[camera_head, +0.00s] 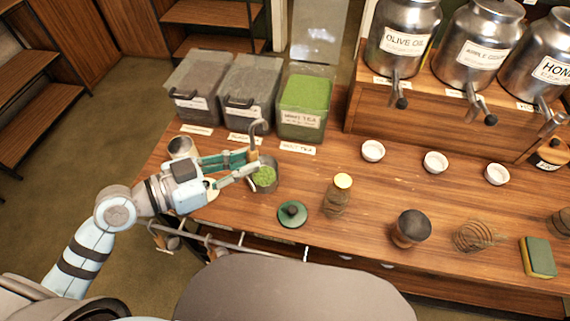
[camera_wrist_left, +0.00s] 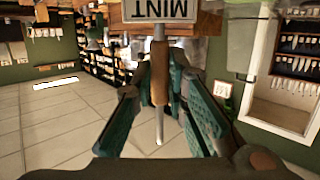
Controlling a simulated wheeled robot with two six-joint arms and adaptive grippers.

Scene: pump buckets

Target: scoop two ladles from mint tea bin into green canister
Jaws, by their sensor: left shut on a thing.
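My left gripper (camera_head: 248,163) is shut on the wooden grip of a ladle, whose hooked metal end (camera_head: 257,127) points up. The ladle's wooden grip (camera_wrist_left: 160,85) also shows between the fingers in the left wrist view. A small round canister (camera_head: 266,182) with green tea in its mouth stands beside and below the fingertips. The ladle's lower end is hidden there, so I cannot tell whether it is inside. The clear mint tea bin (camera_head: 302,122), full of green leaves, stands behind, lid raised. A green lid (camera_head: 292,214) with a dark knob lies on the counter. My right gripper is out of view.
Two grey bins (camera_head: 250,90) stand left of the mint tea bin. A metal cup (camera_head: 182,147) is behind my left arm. A yellow-topped jar (camera_head: 337,197) and a dark-topped jar (camera_head: 410,229) stand to the right. White bowls (camera_head: 373,151) sit below the metal dispensers (camera_head: 402,38).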

